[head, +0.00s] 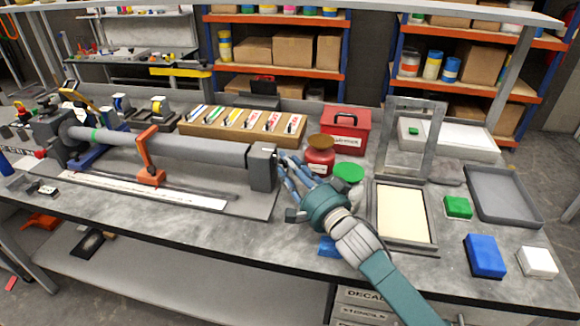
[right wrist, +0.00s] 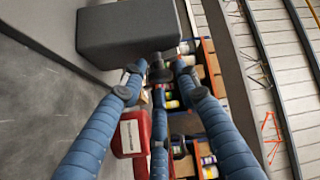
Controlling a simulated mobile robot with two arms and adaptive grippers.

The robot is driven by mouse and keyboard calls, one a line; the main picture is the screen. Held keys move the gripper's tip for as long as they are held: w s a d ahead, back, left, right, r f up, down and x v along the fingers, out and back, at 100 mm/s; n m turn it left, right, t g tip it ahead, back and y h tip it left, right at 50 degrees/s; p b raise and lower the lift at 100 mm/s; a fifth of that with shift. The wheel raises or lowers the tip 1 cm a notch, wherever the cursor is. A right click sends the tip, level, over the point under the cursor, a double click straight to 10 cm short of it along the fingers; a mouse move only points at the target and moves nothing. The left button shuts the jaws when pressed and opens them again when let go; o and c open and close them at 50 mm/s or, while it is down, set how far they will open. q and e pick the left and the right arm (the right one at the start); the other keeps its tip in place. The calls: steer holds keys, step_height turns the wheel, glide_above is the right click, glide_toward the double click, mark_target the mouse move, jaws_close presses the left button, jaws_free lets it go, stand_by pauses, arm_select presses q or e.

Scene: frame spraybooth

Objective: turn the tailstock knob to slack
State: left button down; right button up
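The tailstock is a dark grey block (head: 263,168) at the right end of the long grey tube on the bench; it also fills the upper left of the right wrist view (right wrist: 125,35). A small dark knob (right wrist: 160,70) shows beside the block, between my fingertips. In the head view the knob is mostly hidden by my fingers. My right gripper (head: 285,170) has blue fingers reaching to the block's right face. Its fingers look spread around the knob with a gap (right wrist: 158,80); contact is unclear. My left gripper is not in view.
An orange clamp arm (head: 148,155) stands at the tube. A red jar (head: 320,157), green lid (head: 349,172) and red box (head: 346,130) stand just right of the tailstock. A framed screen (head: 404,213), grey tray (head: 503,195) and blue block (head: 485,255) occupy the right side.

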steer(key=o, duration=0.5)
steer(key=r, duration=0.8)
steer(key=shift+w+d+r, duration=0.15)
steer(key=shift+w+r, duration=0.2)
steer(key=shift+w, duration=0.05)
steer(key=o, duration=0.7)
steer(key=shift+w+r, duration=0.3)
steer(key=shift+r, duration=0.35)
steer(key=shift+s+r, duration=0.1)
steer(key=shift+s, duration=0.05)
steer(key=f, duration=0.3)
steer(key=shift+d+h, duration=0.3)
steer(key=shift+c, duration=0.4)
steer(key=shift+s+r+p, duration=0.2)
steer(key=shift+s, duration=0.25)
steer(key=shift+s+r+p, duration=0.2)
steer(key=shift+s, duration=0.25)
steer(key=c, duration=1.1)
steer(key=shift+g, duration=0.3)
steer(key=shift+d+r+p+v, duration=0.1)
steer(key=shift+r+p+v, duration=0.1)
steer(key=shift+p+v, duration=1.25)
steer(key=shift+d+r+p+v, duration=0.15)
steer(key=shift+p+v, duration=0.55)
steer(key=shift+v, duration=1.55)
steer(key=shift+d+r+p+v, duration=0.1)
steer(key=shift+r+p+v, duration=0.1)
steer(key=shift+p+v, duration=1.3)
